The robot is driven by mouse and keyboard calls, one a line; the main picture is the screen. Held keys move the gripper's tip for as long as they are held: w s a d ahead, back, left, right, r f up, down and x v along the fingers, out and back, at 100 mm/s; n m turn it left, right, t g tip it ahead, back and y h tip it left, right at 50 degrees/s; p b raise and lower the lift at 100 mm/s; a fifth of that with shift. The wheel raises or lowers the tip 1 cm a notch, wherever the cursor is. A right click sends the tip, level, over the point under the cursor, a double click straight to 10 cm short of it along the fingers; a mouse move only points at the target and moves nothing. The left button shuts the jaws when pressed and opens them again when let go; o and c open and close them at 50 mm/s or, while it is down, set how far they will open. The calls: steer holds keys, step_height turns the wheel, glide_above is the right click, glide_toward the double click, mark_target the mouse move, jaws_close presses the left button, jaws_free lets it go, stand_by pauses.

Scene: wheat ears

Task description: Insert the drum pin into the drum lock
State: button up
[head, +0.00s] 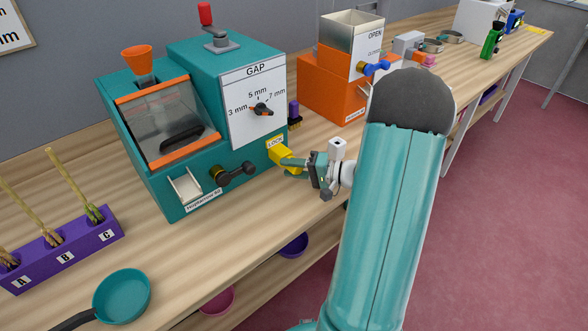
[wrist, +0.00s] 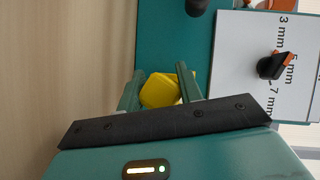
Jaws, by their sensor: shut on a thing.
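The teal machine (head: 215,110) stands on the bench, with a white LOCK label (head: 274,142) low on its right side. A yellow piece (head: 283,156), which looks like the drum pin, is just below that label, close against the machine. My gripper (head: 296,168) is shut on it from the right. In the wrist view the yellow piece (wrist: 160,91) sits between the two teal fingers of my gripper (wrist: 163,84), with the machine's face (wrist: 165,40) beyond. The drum lock opening is hidden, and I cannot tell how far the pin is in it.
An orange machine (head: 325,85) stands farther back. A purple rack (head: 65,250) with wheat ears and a teal pan (head: 122,296) are at the left.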

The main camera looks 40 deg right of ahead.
steer(key=shift+w, duration=0.1)
steer(key=o, duration=1.1)
steer(key=shift+w, duration=0.1)
steer(key=v, duration=1.4)
